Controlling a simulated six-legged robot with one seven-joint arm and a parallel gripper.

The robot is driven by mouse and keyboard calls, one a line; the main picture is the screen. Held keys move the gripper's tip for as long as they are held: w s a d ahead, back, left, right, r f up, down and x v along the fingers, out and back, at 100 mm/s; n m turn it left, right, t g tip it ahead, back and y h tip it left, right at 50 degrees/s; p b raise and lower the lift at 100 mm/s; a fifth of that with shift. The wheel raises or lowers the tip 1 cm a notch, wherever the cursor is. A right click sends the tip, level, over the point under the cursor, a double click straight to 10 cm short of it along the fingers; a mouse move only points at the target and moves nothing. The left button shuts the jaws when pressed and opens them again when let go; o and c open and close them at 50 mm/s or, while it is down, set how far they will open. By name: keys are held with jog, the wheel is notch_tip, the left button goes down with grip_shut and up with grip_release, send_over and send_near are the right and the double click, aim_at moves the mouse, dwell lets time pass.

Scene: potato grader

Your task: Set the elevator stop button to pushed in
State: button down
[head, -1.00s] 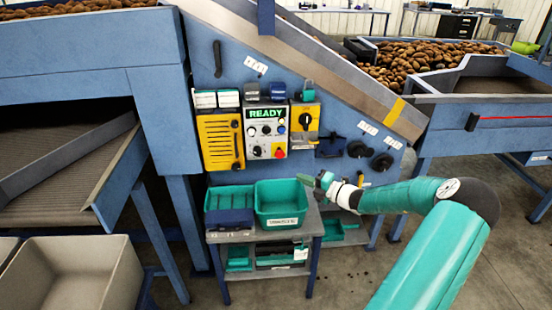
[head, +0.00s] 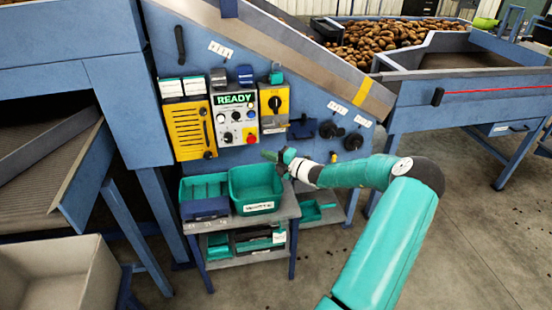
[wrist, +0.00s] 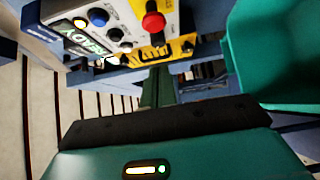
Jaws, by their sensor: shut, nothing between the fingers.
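The control box (head: 235,122) hangs on the blue machine wall under a lit READY sign. In the wrist view my shut fingers (wrist: 158,88) point toward the box, below the button.
A teal bin (head: 256,188) stands on a small cart close under my gripper. A yellow slotted box (head: 188,132) is left of the control box, and a yellow box with a black rotary switch (head: 273,104) is right of it. Black knobs (head: 328,129) sit further right.

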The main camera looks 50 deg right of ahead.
aim_at(249, 141)
jog(key=shift+w+d, duration=0.25)
jog(key=shift+w, duration=1)
jog(key=shift+w+d, duration=0.25)
jog(key=shift+w, duration=1)
jog(key=shift+w+d, duration=0.25)
jog(key=shift+w, duration=1)
jog(key=shift+w, duration=0.1)
